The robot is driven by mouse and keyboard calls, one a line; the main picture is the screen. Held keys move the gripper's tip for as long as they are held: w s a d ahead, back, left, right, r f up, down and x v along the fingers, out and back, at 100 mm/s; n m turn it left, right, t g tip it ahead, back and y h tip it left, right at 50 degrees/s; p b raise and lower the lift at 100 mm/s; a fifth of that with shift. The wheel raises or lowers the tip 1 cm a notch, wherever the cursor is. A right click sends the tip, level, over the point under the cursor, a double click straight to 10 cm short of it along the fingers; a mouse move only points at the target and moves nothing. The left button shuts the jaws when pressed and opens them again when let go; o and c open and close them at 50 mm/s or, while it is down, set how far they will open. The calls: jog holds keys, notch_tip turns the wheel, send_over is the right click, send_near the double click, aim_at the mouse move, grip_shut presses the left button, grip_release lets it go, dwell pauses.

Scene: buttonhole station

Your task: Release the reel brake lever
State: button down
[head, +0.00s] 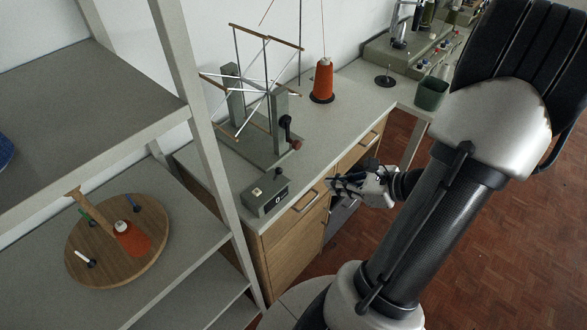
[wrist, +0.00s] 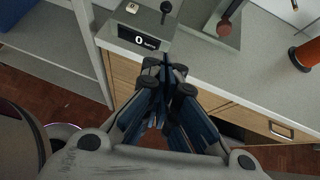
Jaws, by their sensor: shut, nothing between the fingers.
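The reel stand (head: 279,112) is a grey two-post frame holding a spoked reel (head: 250,85) on the bench. A dark lever (head: 287,130) with a red knob (head: 296,144) is on its front post. The red knob also shows at the top of the wrist view (wrist: 224,28). A grey control box (head: 265,195) with a small black-knobbed lever (head: 278,172) and a display reading 0 (wrist: 139,39) stands nearer. My gripper (head: 334,184) is shut and empty in front of the bench edge, apart from the levers. In the wrist view its fingers (wrist: 166,78) meet below the box.
Drawers with handles (head: 307,201) are under the bench edge. A shelf rack (head: 195,125) at left holds a round wooden board (head: 90,250) with spools.

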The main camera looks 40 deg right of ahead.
jog(key=shift+a, duration=0.1)
jog(key=b, duration=0.4)
send_near(277, 175)
jog(key=w+f, duration=0.1)
jog(key=f, duration=0.1)
jog(key=w+f, duration=0.1)
jog(key=shift+w+a+f, duration=0.15)
jog(key=shift+w+f, duration=0.15)
jog(key=shift+f, duration=0.1)
jog(key=shift+w+r+g+p, duration=0.2)
jog(key=shift+r+g+p, duration=0.1)
jog(key=shift+p, duration=0.65)
